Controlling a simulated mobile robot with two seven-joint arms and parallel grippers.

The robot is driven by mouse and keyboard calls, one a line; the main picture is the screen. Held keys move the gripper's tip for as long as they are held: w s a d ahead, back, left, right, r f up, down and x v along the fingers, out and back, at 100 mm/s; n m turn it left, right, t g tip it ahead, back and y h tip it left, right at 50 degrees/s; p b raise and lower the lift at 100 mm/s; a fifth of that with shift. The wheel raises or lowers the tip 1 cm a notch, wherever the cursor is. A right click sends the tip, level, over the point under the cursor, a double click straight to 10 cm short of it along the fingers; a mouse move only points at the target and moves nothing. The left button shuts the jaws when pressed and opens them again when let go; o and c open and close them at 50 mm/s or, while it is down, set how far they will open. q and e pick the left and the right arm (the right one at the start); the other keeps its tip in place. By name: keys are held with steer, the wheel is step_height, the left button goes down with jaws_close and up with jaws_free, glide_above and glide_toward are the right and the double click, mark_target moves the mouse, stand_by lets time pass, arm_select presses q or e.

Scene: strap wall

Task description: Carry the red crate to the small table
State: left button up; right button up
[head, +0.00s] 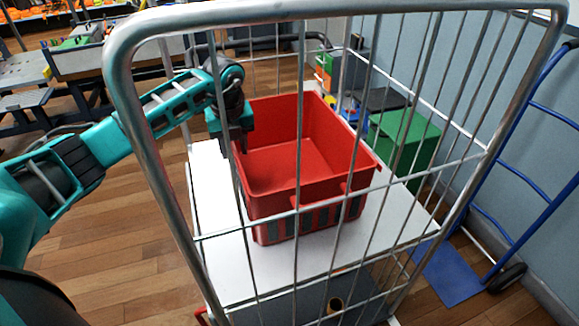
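The red crate (275,165) is open-topped and looks empty. It stands upright on the white shelf (215,262) of a wire-sided trolley, seen through the near bars. My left gripper (241,150) points down at the rim of the crate's left wall, inside the trolley frame. Its fingertips are small and partly hidden by the bars and the rim, so I cannot tell whether they grip the wall. My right gripper is not in view. I cannot make out which surface, if any, is the small table.
The trolley's metal frame (150,150) surrounds the crate on the near side. A green box (405,140) stands behind it at the right. A blue hand truck (520,140) leans by the right wall. Workbenches (85,60) stand at the back left. Wooden floor at left is open.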

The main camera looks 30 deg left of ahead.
arm_select(q)
steer(key=f, duration=0.3)
steer(key=shift+w+a, duration=0.1)
steer(key=shift+w, duration=0.15)
steer(key=shift+c, duration=0.3)
jaws_close()
steer(key=shift+s, duration=0.1)
stand_by(0.6)
steer(key=shift+r, duration=0.1)
